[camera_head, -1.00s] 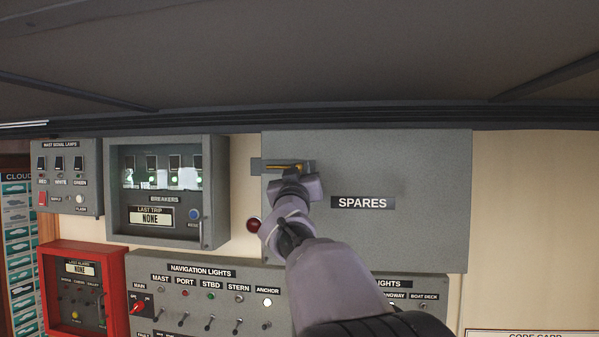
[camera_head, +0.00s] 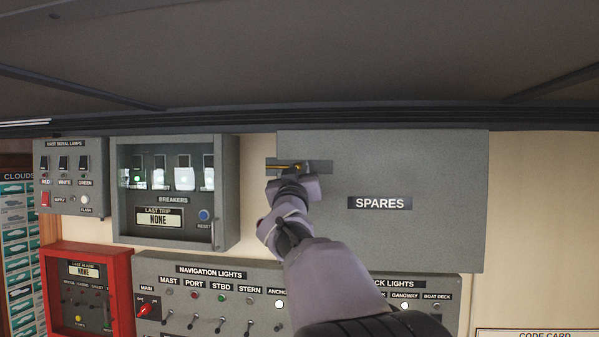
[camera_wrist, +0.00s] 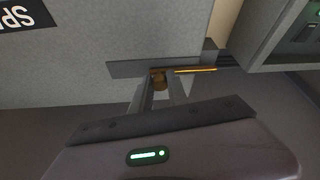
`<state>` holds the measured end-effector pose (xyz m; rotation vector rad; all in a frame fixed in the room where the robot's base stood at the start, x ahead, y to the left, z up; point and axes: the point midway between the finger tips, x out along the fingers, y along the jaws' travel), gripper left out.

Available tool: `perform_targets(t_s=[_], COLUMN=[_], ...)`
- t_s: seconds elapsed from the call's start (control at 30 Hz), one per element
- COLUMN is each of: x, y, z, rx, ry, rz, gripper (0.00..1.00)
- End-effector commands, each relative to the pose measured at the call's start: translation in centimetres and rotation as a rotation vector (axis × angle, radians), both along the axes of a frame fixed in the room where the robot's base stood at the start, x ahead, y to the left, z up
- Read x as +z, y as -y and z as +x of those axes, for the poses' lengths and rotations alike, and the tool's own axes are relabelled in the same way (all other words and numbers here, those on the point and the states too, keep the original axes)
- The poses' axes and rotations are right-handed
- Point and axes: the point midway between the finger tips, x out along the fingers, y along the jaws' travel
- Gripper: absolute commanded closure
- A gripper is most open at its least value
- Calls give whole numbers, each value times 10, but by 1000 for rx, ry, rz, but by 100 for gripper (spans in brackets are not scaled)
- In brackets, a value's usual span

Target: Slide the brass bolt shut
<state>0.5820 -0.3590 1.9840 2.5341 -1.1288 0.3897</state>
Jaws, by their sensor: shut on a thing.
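The brass bolt (camera_head: 282,168) lies horizontally on a dark plate (camera_head: 322,167) at the upper left of the grey SPARES door (camera_head: 430,230). In the wrist view the brass rod (camera_wrist: 195,70) runs right from its knob (camera_wrist: 159,79), with its tip past the door's edge. My gripper (camera_head: 298,180) is at the bolt. In the wrist view my gripper (camera_wrist: 160,88) has its two fingers shut around the knob. The fingers partly hide the knob, and the rod's exact seat in the keeper is hard to see.
The breaker box (camera_head: 172,195) stands close to the left of the SPARES door. The navigation lights panel (camera_head: 205,300) lies below, behind my arm. A dark ceiling (camera_head: 330,60) hangs above. Bare wall (camera_head: 530,220) is to the right.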

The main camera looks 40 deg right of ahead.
Motion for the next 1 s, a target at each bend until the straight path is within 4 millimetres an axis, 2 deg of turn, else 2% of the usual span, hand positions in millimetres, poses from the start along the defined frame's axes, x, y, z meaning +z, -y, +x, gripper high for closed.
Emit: perform_targets(t_s=[0.03,0.17,0.2,0.3,0.67,0.83,1.0], x=[-1,-1,-1,-1,-3,-20,-42], y=[-7,-7,-7,-6,-8,-30,-67], z=[5,6,6,5,2,-19,-56], rx=[15,16,15,15,13,15,16], ry=[-6,-6,-6,-7,-5,-4,-3], rz=[-1,-1,-1,0,-1,-1,0], gripper=[100,100,79,59,59,59,59])
